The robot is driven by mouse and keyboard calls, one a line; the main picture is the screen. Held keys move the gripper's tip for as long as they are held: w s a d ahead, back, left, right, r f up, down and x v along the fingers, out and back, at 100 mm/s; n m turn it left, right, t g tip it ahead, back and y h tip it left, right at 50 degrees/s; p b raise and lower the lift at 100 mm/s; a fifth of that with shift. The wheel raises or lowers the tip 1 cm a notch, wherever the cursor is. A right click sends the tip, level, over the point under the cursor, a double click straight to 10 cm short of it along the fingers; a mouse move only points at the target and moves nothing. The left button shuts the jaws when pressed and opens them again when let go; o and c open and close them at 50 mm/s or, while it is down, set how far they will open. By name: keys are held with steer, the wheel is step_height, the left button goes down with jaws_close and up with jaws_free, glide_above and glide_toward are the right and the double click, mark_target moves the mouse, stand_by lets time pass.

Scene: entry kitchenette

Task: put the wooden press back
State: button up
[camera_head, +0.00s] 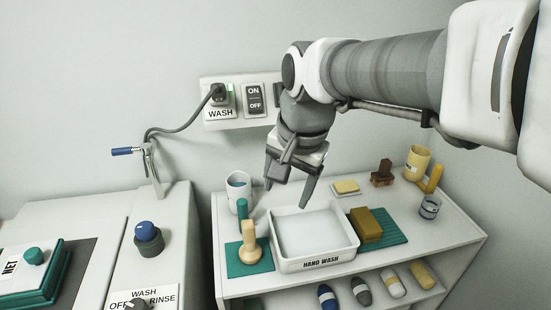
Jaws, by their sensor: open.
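A light wooden press-like piece (250,243) with a rounded knob top stands upright on a small green mat (238,268) at the left front of the white table. It looks like the wooden press. My gripper (287,195) is open and empty, pointing down above the back left part of the white HAND WASH tray (319,263). It is apart from the wooden piece, which stands to its left and nearer the front. A dark brown wooden block with a raised part (382,174) stands at the back right.
A green post (242,208) and a white cup (238,186) stand close behind the wooden piece. A brown block (366,226) rests on a ribbed green mat (396,228) right of the tray. A counter with knobs is left.

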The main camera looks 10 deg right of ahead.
steer(key=s+d+f+n+t, duration=0.1)
steer(key=s+d+n+t, duration=0.1)
steer(key=s+n, duration=0.5)
steer(key=s+d, duration=0.1)
steer(key=s, duration=0.2)
steer(key=shift+s+f+n+h, duration=0.15)
steer(key=shift+s+n+h, duration=0.15)
steer(key=shift+s+n, duration=0.1)
stand_by(0.4)
